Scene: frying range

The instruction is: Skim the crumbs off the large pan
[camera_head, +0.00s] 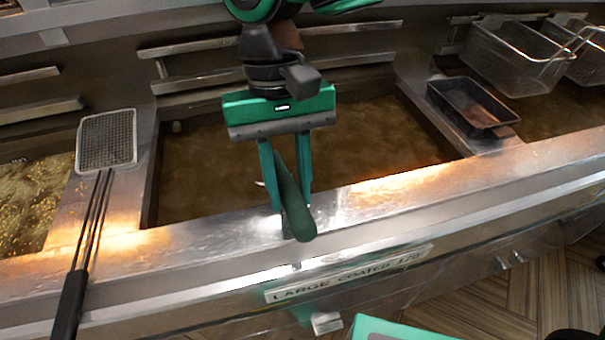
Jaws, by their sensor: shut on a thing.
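The large pan is the wide middle vat (200,170), filled with brownish liquid, with a "LARGE COATED" label on the front below it. My gripper (289,205) hangs over its front rim with its two green fingers pointing down. It is shut on a dark green handle (292,200) that slants down toward the front ledge. What lies at the handle's far end is hidden behind the fingers. A small pale sliver (260,184) shows just left of the fingers. I cannot make out separate crumbs in the middle vat.
A mesh skimmer (107,140) with a long black handle lies across the left divider. The left vat (35,195) holds golden, speckled liquid. A dark tray (472,106) sits on the right divider, with wire baskets (515,60) behind it.

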